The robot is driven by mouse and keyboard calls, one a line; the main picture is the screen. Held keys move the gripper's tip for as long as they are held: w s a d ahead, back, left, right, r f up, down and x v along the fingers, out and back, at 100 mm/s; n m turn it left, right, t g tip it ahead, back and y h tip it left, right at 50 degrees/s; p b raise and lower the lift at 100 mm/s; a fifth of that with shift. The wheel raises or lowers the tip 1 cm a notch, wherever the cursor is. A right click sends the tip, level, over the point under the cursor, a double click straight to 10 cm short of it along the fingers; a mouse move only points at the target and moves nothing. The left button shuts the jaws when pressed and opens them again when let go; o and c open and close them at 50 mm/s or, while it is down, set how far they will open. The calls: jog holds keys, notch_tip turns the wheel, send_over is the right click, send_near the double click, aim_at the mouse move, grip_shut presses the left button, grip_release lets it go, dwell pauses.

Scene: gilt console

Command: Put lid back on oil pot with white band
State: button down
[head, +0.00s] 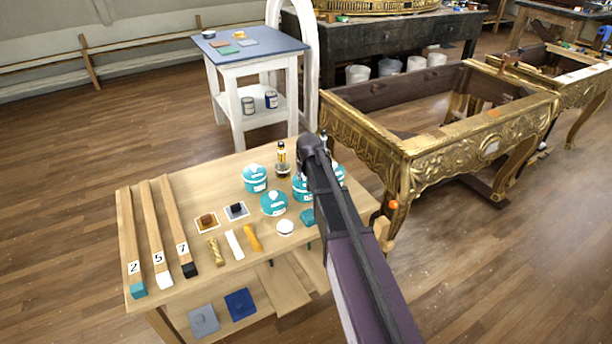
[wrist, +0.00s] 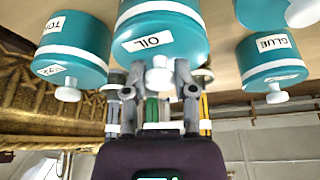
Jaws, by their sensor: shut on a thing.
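In the wrist view my gripper (wrist: 160,70) is shut on the white knob (wrist: 158,78) of a teal lid marked OIL (wrist: 185,38). A white band (wrist: 165,7) runs round its edge, and what lies beyond is cut off by the frame. I cannot tell whether the lid touches a pot. In the head view my arm hides my gripper and the held lid. A teal pot (head: 301,190) is partly hidden beside my arm, with another teal piece (head: 337,171) at its right; I cannot tell which is the oil pot.
Other teal pots (head: 255,178) (head: 273,203) stand close by, including one marked GLUE (wrist: 262,48). A dark bottle (head: 282,165) stands behind. A white round piece (head: 285,228), sticks and small blocks lie on the wooden table (head: 212,185). A gilt console (head: 430,160) stands right.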

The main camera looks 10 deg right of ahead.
jog(key=shift+c, duration=1.7)
grip_release()
jog(key=o, duration=0.3)
jog(key=shift+o, duration=0.2)
jog(key=shift+r, duration=0.15)
jog(key=shift+r+p, duration=3.35)
jog(key=shift+p, duration=0.2)
grip_shut()
